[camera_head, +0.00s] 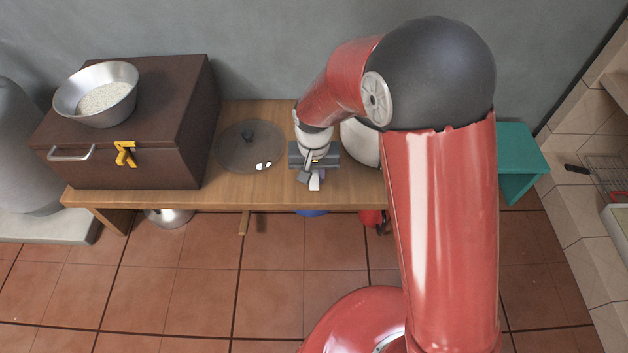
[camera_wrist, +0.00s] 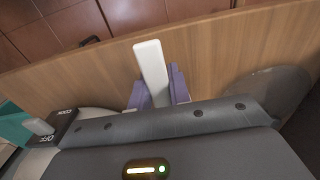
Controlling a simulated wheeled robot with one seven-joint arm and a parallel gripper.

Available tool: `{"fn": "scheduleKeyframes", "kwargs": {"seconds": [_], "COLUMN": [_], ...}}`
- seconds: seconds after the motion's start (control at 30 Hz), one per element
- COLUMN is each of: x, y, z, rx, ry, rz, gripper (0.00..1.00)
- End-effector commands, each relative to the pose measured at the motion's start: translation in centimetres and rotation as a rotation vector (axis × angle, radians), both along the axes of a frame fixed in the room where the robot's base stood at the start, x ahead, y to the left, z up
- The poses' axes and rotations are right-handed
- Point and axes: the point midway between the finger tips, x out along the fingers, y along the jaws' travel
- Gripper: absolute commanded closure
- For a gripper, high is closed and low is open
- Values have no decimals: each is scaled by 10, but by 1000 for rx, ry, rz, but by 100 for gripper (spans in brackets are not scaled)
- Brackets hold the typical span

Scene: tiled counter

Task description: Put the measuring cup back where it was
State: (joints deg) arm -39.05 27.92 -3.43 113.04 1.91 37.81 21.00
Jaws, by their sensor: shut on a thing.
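My gripper (camera_head: 309,176) is low over the wooden bench, between the glass lid and a white pot. In the wrist view its two purple fingers (camera_wrist: 159,88) are shut on a white, flat, handle-like piece, which I take to be the measuring cup (camera_wrist: 150,65). It sticks out past the fingers toward the bench's front edge. The rest of the cup is hidden behind the gripper body. I cannot tell whether it touches the bench.
The wooden bench (camera_head: 225,199) holds a glass lid (camera_head: 240,158), a white pot (camera_head: 359,143) right of my gripper, and a brown box (camera_head: 125,165). A metal bowl (camera_head: 75,98) with white grains stands on the box. A cook/off switch (camera_wrist: 62,122) shows in the wrist view.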

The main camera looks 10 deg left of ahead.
Motion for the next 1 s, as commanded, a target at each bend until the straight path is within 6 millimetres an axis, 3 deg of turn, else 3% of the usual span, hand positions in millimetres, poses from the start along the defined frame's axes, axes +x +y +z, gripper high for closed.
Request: {"fn": "scheduleKeyframes", "kwargs": {"seconds": [0.1, 0.5, 0.53, 0.67, 1.0], "x": [0, 0, 0, 0, 0], "y": [0, 0, 0, 0, 0], "z": [-20, -26, -24, -24, -20], "rx": [-1, 0, 0, 0, 0], "ry": [2, 0, 0, 0, -1], "rz": [0, 0, 0, 0, 0], "gripper": [100, 100, 77, 60, 59]}}
